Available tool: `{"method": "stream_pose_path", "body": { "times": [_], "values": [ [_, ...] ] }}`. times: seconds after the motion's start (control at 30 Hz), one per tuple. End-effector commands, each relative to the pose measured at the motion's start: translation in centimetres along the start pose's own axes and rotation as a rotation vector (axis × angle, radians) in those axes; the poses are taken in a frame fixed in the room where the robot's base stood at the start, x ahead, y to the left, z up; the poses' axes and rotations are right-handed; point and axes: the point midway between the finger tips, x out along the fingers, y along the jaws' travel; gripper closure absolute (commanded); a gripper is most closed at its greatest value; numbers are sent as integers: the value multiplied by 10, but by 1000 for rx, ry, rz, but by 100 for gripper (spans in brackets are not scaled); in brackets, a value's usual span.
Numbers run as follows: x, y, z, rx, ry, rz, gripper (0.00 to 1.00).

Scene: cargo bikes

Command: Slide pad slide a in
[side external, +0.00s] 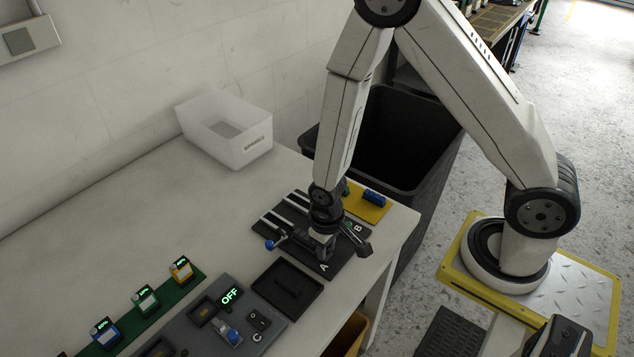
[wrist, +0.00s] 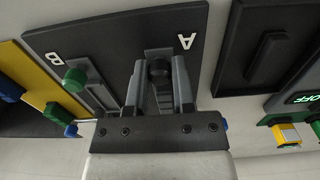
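The dark slide board (side external: 350,258) lies near the table's front edge, with lanes marked A and B; it also shows in the wrist view (wrist: 100,38). A black knob (wrist: 158,70) in lane A stands between the two fingers of my gripper (wrist: 160,75). The fingers appear open, one on each side of the knob, with narrow gaps. My gripper (side external: 322,245) is low over lane A in the side view and hides much of it. A blue ball-ended lever (side external: 270,244) sticks out left of my gripper. A green knob (wrist: 75,78) stands in lane B.
A white bin (side external: 250,150) stands by the wall. The table's middle left is clear.

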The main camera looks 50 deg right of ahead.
Motion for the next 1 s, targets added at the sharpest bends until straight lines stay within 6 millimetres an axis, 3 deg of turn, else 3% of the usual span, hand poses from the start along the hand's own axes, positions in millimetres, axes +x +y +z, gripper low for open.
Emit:
{"method": "stream_pose_path", "body": {
  "times": [0.03,0.07,0.1,0.37,1.0],
  "values": [
    [0,0,0,0,0,0,88],
    [0,0,0,0,0,0,98],
    [0,0,0,0,0,0,100],
    [0,0,-2,0,0,0,100],
    [0,0,-29,0,1,0,100]
  ]
}}
